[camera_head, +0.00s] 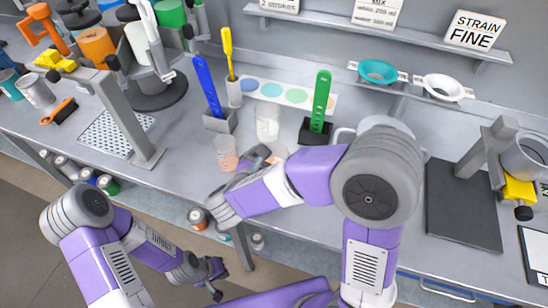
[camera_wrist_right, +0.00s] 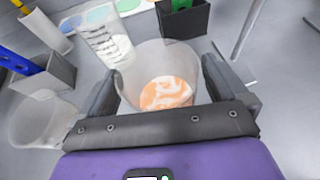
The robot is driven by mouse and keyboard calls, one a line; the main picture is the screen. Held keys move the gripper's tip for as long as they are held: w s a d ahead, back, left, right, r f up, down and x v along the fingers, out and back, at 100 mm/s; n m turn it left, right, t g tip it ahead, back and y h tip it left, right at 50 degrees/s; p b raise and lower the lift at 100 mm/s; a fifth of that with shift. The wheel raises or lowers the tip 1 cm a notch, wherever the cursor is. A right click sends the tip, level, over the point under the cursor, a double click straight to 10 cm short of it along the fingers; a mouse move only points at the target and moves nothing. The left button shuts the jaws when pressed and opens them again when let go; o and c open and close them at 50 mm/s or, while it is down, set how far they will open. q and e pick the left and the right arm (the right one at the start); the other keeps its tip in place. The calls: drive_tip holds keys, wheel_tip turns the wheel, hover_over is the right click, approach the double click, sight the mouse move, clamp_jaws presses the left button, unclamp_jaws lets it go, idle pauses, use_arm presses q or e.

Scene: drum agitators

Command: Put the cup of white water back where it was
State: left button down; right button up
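A clear measuring cup with white contents (camera_head: 267,125) stands upright on the bench; it also shows in the right wrist view (camera_wrist_right: 108,42), with dark graduation marks. My right gripper (camera_head: 262,156) is low over the bench in front of it. In the right wrist view, its fingers lie on either side of a translucent cup with an orange-and-white swirl (camera_wrist_right: 165,92); whether they press on it is unclear. Another translucent cup (camera_head: 225,152) stands to the left, also in the wrist view (camera_wrist_right: 40,122). My left gripper (camera_head: 219,280) is open and empty, below the bench's front edge.
A blue tool (camera_head: 208,85) in a grey holder, a yellow tool (camera_head: 228,50) and a green tool (camera_head: 322,95) in a black holder stand close behind the cups. A color-spot card (camera_head: 285,93) lies behind. A stirrer stand (camera_head: 155,85) is left; a dark mat (camera_head: 462,205) lies right.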

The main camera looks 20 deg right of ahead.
drive_tip(key=shift+r+p, duration=0.2)
drive_tip(key=shift+p, duration=0.1)
drive_tip(key=p+v, duration=0.1)
drive_tip(key=v, duration=1.1)
